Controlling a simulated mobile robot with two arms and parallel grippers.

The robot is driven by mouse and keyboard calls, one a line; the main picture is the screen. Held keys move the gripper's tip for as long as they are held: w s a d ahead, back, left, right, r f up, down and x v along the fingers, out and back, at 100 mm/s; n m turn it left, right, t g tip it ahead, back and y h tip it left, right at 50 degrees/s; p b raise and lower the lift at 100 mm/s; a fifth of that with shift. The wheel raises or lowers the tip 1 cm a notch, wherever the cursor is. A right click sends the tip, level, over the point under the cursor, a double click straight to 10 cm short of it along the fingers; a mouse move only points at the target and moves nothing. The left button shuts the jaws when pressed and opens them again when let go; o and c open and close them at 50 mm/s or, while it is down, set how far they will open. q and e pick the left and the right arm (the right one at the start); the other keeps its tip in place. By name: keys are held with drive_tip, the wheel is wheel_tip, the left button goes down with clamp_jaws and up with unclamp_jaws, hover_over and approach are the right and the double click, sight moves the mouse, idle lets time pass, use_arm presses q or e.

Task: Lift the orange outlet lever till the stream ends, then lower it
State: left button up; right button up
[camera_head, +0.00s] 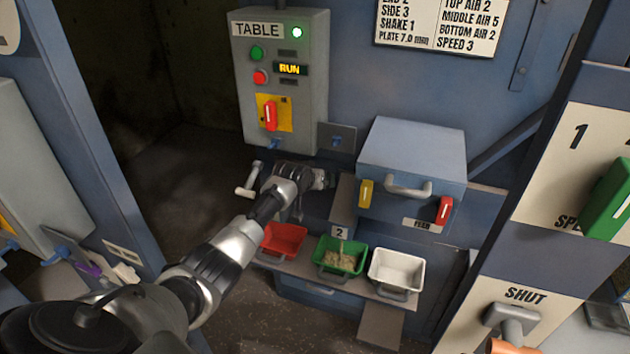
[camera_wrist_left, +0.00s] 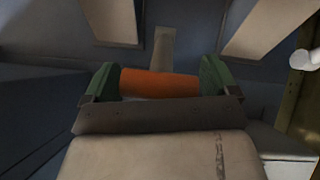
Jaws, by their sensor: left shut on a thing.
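My left arm reaches in from the left in the head view. Its gripper (camera_head: 322,178) is beside the grey spout marked 2 (camera_head: 340,232). In the left wrist view, the left gripper (camera_wrist_left: 160,83) is shut on the orange outlet lever (camera_wrist_left: 148,84), with a green pad at each end of the orange grip. In the head view my gripper hides this lever. Under the spout, a thin pale stream (camera_head: 339,249) seems to fall into the green bin (camera_head: 322,256), which holds grain. My right gripper is not in view.
A red bin (camera_head: 282,238) and a white bin (camera_head: 397,268) flank the green one on a shelf. A blue-grey feed box (camera_head: 412,150) stands above right. The TABLE control box (camera_head: 282,100) shows RUN. Another orange-handled lever (camera_head: 512,347) is under SHUT at lower right.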

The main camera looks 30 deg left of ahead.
use_arm(q)
drive_tip(key=o, duration=0.9)
drive_tip(key=shift+w+a+r, duration=0.1)
drive_tip(key=shift+r, duration=0.2)
drive_tip(key=shift+o, duration=0.6)
drive_tip(key=shift+f, duration=0.25)
drive_tip(key=v, duration=1.1)
drive_tip(key=shift+b, duration=0.4)
drive_tip(key=shift+f, duration=0.1)
